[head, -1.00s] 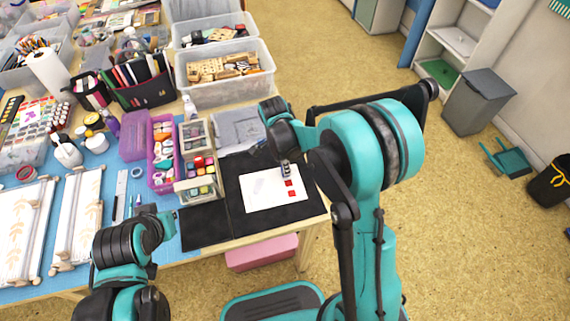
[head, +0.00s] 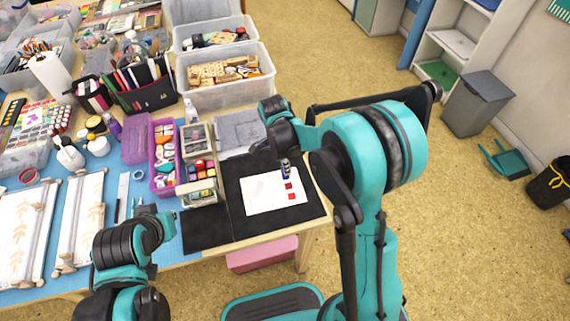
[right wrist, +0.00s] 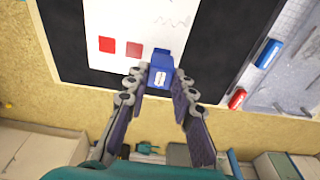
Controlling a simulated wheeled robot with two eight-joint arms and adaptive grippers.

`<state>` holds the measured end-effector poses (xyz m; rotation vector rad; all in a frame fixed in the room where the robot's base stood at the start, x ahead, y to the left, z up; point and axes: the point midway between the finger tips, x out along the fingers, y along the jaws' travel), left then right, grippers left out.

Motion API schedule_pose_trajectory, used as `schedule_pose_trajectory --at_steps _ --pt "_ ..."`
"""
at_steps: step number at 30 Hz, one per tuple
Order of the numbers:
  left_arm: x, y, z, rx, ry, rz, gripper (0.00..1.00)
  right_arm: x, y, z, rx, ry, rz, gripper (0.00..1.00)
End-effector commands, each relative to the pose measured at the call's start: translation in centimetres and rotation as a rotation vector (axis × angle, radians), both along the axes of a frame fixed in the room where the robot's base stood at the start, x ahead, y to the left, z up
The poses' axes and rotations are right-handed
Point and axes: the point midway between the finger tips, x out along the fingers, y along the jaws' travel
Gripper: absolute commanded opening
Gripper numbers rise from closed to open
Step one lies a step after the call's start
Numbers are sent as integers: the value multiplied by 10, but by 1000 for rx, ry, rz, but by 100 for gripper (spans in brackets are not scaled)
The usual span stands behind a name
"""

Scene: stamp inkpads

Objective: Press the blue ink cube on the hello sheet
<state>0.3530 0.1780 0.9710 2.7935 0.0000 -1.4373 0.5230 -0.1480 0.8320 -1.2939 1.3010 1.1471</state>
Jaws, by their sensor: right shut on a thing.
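My right gripper (right wrist: 160,88) is shut on the blue ink cube (right wrist: 161,66), one finger on each side. In the head view, my right gripper (head: 286,165) is over the right part of the white sheet (head: 255,203), with the blue cube (head: 286,175) at its tips. The sheet (right wrist: 108,15) lies on a black mat and has faint marks. Two red squares on it, a darker one (right wrist: 106,44) and a lighter one (right wrist: 133,49), are left of the cube in the wrist view. I cannot tell whether the cube touches the sheet.
The black mat (head: 207,231) reaches the table's front right corner. A clear box of coloured blocks (head: 200,197) and a purple tray (head: 164,187) stand left of it. A grey sheet (head: 237,130) lies behind. A blue piece (right wrist: 268,53) and a red piece (right wrist: 237,99) show right in the wrist view.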

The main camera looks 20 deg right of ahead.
Motion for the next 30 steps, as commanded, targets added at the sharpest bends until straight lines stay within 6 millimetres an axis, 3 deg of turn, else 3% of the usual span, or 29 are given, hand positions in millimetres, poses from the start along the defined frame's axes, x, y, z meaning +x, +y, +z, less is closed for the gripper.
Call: schedule_pose_trajectory --at_steps 15,30 --pt "0 0 34 0 0 0 0 0 0 45 0 0 0 3" --pt "0 0 33 0 0 0 0 0 0 45 0 0 0 3"
